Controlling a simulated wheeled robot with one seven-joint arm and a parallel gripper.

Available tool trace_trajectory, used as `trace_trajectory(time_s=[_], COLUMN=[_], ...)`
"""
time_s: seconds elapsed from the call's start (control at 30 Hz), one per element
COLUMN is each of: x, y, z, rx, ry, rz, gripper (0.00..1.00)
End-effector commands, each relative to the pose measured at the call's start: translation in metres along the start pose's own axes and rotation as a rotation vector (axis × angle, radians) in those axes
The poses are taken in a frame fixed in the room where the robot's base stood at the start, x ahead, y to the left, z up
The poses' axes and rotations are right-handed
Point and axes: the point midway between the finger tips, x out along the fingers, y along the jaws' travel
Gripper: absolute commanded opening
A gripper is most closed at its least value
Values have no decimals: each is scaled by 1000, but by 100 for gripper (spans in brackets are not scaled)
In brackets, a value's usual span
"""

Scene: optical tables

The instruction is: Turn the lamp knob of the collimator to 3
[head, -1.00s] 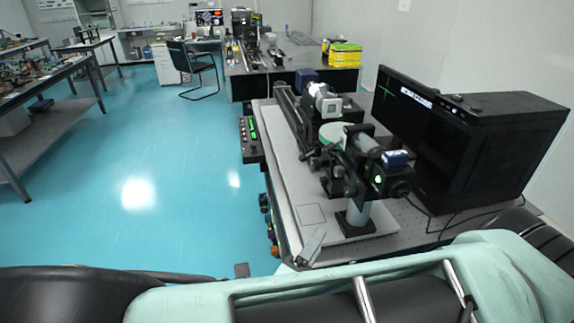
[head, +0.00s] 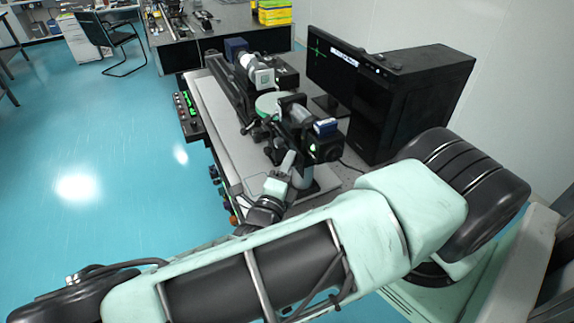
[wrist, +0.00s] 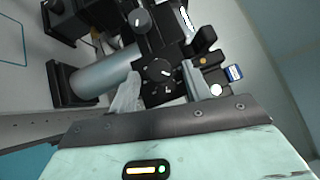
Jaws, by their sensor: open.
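The collimator appears to be the black optical unit (head: 292,118) on a grey post, at the near end of the pale plate in the head view. In the wrist view its black body (wrist: 160,42) fills the upper middle. One round black knob (wrist: 158,70) with a white pointer mark sits between my fingertips; a second knob (wrist: 140,21) is above it. The dial marks near the lower knob are too small to read. My gripper (wrist: 161,88) is open, one finger on each side of the lower knob; contact is unclear. In the head view my gripper (head: 282,172) is beside the post.
A monitor (head: 331,62) and a black computer case (head: 412,100) stand right of the collimator. A control box with green lights (head: 187,115) is at the table's left edge.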

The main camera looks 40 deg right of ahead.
Motion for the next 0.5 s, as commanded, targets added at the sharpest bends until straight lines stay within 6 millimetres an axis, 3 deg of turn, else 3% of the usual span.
trace_trajectory(time_s=[0.17,0.33,0.5], x=[0,0,0], y=[0,0,1], z=[0,0,0], rx=[0,0,1], ry=[0,0,0], rz=[0,1,0], gripper=[49,4,4])
